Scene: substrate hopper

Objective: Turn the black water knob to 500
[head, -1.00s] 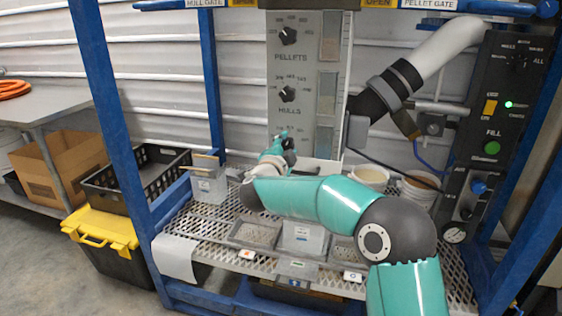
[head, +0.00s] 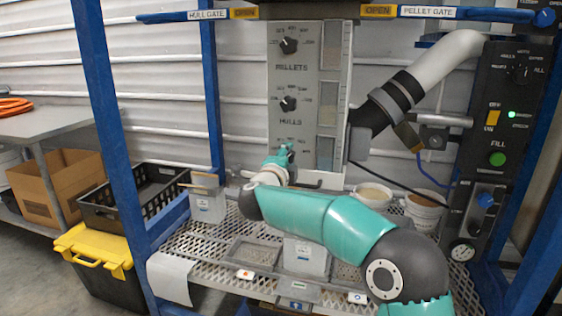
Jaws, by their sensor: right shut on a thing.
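The grey dial panel (head: 309,90) stands upright at the back centre in the head view. Its pellets knob (head: 289,45) and hulls knob (head: 289,103) are black and in plain sight, one above the other. My right gripper (head: 284,153) is at the panel's lower part, below the hulls label. It is shut on the black water knob there, which it hides. The water label and its scale are also hidden, so the knob's setting cannot be read. My right arm reaches in from the lower right. My left gripper is not in view.
A control box (head: 505,130) with a green fill button (head: 497,159) stands at the right. Blue frame posts (head: 108,130) flank the panel.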

